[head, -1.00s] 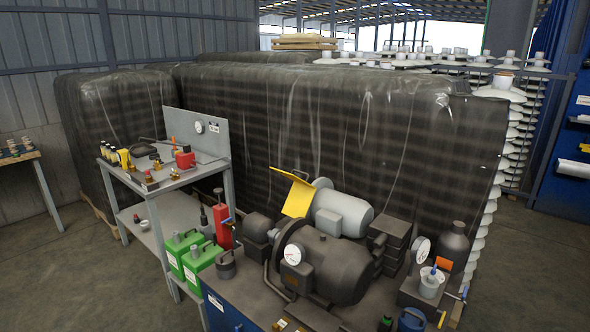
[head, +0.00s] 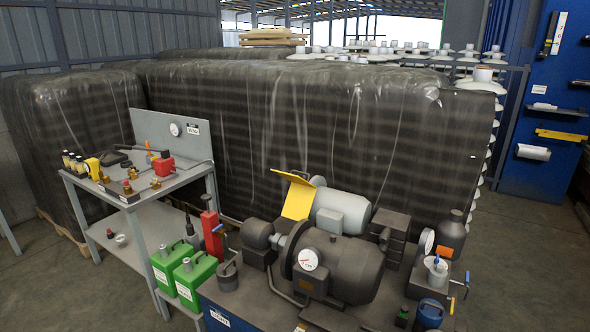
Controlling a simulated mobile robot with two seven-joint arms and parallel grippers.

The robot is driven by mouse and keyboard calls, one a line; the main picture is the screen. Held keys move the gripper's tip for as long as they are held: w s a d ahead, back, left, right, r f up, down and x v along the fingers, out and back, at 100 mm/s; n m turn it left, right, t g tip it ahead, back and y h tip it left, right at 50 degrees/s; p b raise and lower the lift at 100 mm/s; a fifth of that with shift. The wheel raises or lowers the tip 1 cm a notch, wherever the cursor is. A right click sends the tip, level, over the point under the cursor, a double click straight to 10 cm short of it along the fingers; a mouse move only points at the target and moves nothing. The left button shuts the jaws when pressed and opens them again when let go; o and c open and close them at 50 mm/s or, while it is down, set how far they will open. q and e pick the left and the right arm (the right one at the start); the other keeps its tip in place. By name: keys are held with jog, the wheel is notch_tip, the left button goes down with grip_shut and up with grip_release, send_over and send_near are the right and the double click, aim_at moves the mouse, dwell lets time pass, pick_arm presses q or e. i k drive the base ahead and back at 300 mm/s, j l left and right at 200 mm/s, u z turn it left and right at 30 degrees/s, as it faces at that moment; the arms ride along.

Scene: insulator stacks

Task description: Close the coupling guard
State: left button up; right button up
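The coupling guard (head: 297,197) is a yellow plate in the middle of the head view. It stands tilted up and open, with its upper flap leaning to the left. It is between the dark pump housing (head: 257,235) on the left and the motors on the right. A light grey motor (head: 341,212) sits just behind and right of it. A large dark motor (head: 345,268) with a white round gauge (head: 308,259) is in front. Neither of my grippers shows in the head view.
The machinery stands on a dark bench (head: 245,300). A grey shelf cart (head: 140,195) with tools is to the left, and green cans (head: 170,262) and a red cylinder (head: 211,233) stand between. Wrapped stacks (head: 300,120) block the back. Open floor lies at the right.

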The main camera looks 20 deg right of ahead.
aim_at(301, 195)
jog(key=i+j+z, duration=0.1)
jog(key=i+j, duration=0.15)
jog(key=j, duration=0.15)
jog(key=i+j+z, duration=0.1)
jog(key=j, duration=0.3)
jog(key=i+j+z, duration=0.15)
jog(key=i+j, duration=1.15)
